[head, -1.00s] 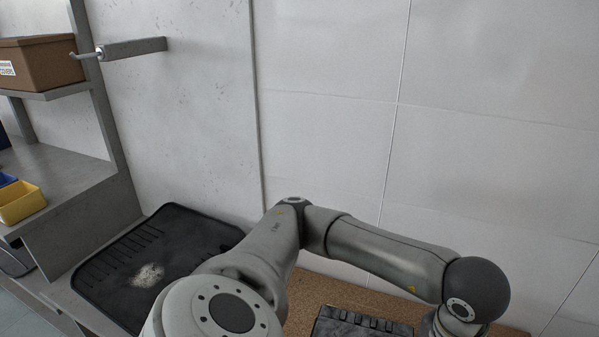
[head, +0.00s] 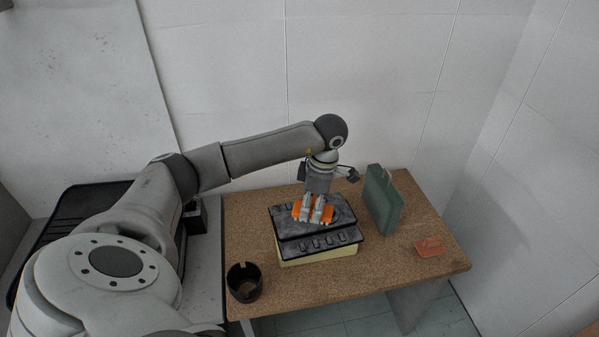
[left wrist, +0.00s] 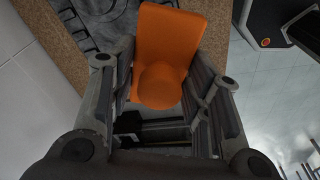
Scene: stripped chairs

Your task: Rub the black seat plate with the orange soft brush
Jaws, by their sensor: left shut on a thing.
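The black seat plate (head: 347,238) lies flat on a pale yellow block (head: 318,257) on the cork-topped table. It has a worn grey surface and a row of raised tabs on its near edge. My left gripper (head: 314,213) points down over the plate and is shut on the orange soft brush (head: 298,209). The brush is at the plate's surface; I cannot tell whether it touches. In the left wrist view the orange brush (left wrist: 168,45) sits between the fingers, with part of the plate (left wrist: 105,22) beside it. My right gripper is not in view.
A green case (head: 383,203) stands upright right of the plate. An orange flat piece (head: 429,247) lies near the right edge of the cork table (head: 350,283). A black notched cup (head: 244,284) stands at front left. A black tray (head: 50,222) lies far left. Walls close the back and right.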

